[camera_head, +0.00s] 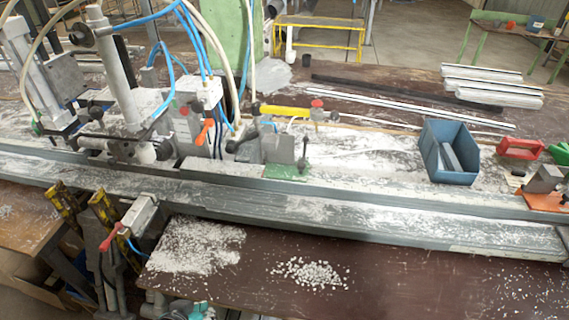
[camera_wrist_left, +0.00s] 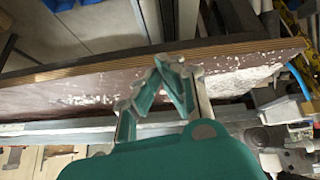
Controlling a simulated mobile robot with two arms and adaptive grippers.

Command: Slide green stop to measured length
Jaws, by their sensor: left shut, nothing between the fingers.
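The green stop (camera_head: 288,172) sits on the long grey profile rail (camera_head: 400,213), just right of the clamp machine. It has a green base, a grey block and an upright dark lever. My left gripper (camera_head: 198,310) shows only as a small teal part at the bottom edge of the head view, in front of the bench and well apart from the stop. In the left wrist view its teal fingers (camera_wrist_left: 158,78) are shut and empty near the bench edge. I cannot make out the green stop in the wrist view. My right gripper is not in view.
A blue bin (camera_head: 448,152) stands behind the rail. A grey block on an orange base (camera_head: 545,190) is at the right end. White chips (camera_head: 308,273) lie on the brown front table. Clamps with yellow handles (camera_head: 103,210) stand at the front left. Silver profiles (camera_head: 490,85) lie behind.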

